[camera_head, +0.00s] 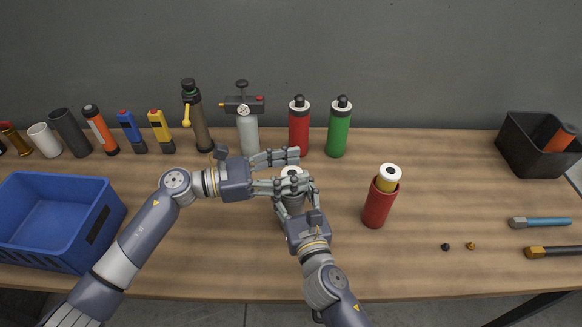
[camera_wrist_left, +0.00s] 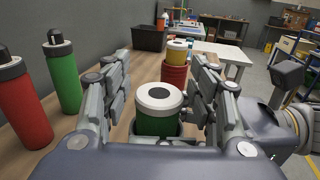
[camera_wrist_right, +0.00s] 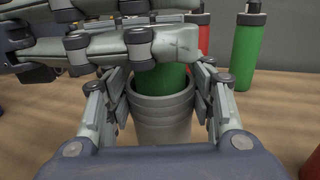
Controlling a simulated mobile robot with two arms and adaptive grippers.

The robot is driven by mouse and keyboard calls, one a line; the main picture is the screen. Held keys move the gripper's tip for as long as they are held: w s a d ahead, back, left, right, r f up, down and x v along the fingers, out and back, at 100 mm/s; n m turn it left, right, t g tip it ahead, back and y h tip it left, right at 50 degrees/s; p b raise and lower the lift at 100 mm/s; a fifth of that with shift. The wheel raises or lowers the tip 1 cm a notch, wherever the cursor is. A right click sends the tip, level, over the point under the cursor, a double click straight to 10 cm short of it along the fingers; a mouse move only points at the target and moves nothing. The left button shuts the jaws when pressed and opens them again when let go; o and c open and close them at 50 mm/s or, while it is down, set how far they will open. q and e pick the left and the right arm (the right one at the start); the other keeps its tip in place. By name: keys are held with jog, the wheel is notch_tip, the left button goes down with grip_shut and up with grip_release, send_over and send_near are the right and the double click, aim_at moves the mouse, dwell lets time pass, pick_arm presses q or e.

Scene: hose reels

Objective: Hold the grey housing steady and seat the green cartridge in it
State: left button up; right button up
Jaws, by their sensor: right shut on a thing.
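The grey housing (camera_head: 291,207) stands upright on the bench; its round mouth shows in the right wrist view (camera_wrist_right: 163,118). My right gripper (camera_wrist_right: 160,95) is shut on it, one finger on each side. The green cartridge (camera_wrist_right: 160,79) stands upright with its lower part inside the housing and its green upper body above the rim. Its white cap with a dark centre shows in the left wrist view (camera_wrist_left: 159,96). My left gripper (camera_head: 299,169) is open, its fingers on either side of the cartridge's top with gaps visible. How deep the cartridge sits is hidden.
A red housing with a yellow cartridge (camera_head: 378,205) stands to the right. Red (camera_head: 299,130) and green (camera_head: 338,130) bottles stand behind. A blue crate (camera_head: 100,235) is at left, a black bin (camera_head: 520,150) at far right.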

pick_arm(q)
jog(key=shift+r, duration=0.15)
jog(key=shift+r, duration=0.35)
jog(key=v, duration=1.2)
jog(key=shift+r, duration=0.15)
pick_arm(e)
jog(key=o, duration=1.3)
